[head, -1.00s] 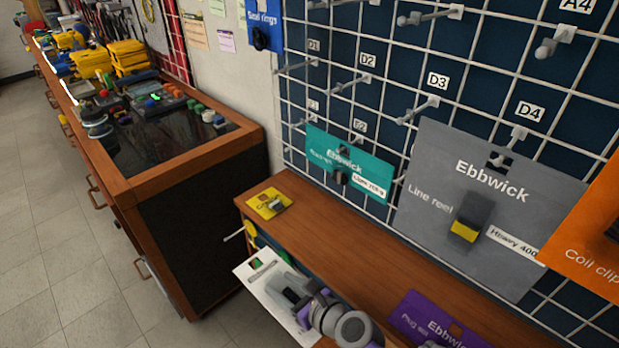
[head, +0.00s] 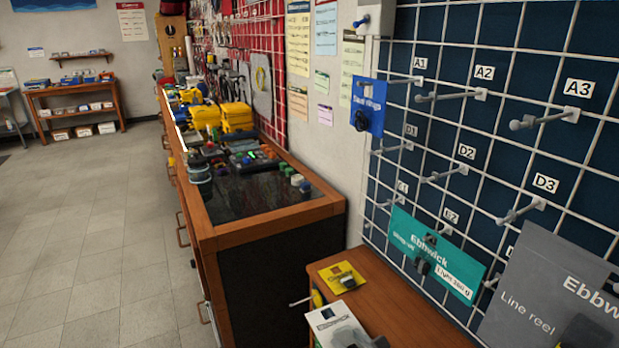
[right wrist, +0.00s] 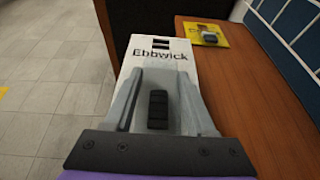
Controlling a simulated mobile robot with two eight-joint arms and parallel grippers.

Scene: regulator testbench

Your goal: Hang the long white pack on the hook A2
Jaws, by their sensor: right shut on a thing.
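The long white pack (head: 332,322), printed "Ebbwick" in the right wrist view (right wrist: 160,58), is at the bottom of the head view, near the shelf's left end. My right gripper (right wrist: 160,100) is shut on it, with one finger on each side of a black piece on the pack's face. In the head view the gripper is mostly cut off by the bottom edge. The hook A2 (head: 450,96) is a bare grey peg on the wire grid, under the A2 label and well above the pack. My left gripper is not in view.
A blue pack (head: 368,105) hangs at the A1 peg, left of A2. A teal pack (head: 437,250) and a grey line reel pack (head: 550,295) hang lower. A yellow pack (head: 342,278) lies on the wooden shelf (head: 400,310). Pegs A3 (head: 545,119) and D2 (head: 444,174) look bare.

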